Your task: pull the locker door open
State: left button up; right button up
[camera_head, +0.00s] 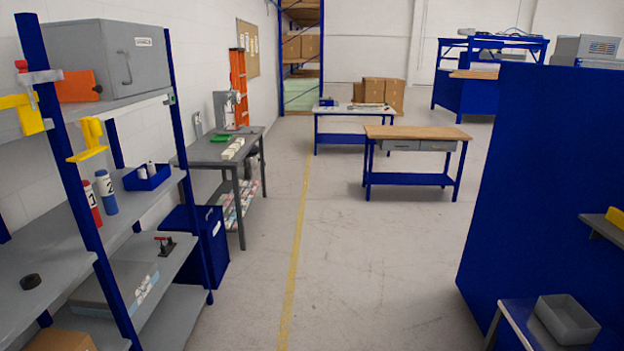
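A grey metal box (105,50) with a handle (125,68) and a small white label on its front sits on the top shelf at the left. It looks like the locker, and its front face appears closed. No other thing in view shows a clear locker door with a handle. Neither of my grippers is in view, and no arm shows.
A blue-post shelf rack (75,165) holds bottles, a blue tray (147,178) and yellow clamps. A blue bin (205,250) stands beside it. A tall blue panel (535,190) bounds the right. The floor (360,265) between is clear.

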aim_at(135, 53)
jog(key=z, duration=0.35)
jog(key=i, duration=1.95)
jog(key=u, duration=0.05)
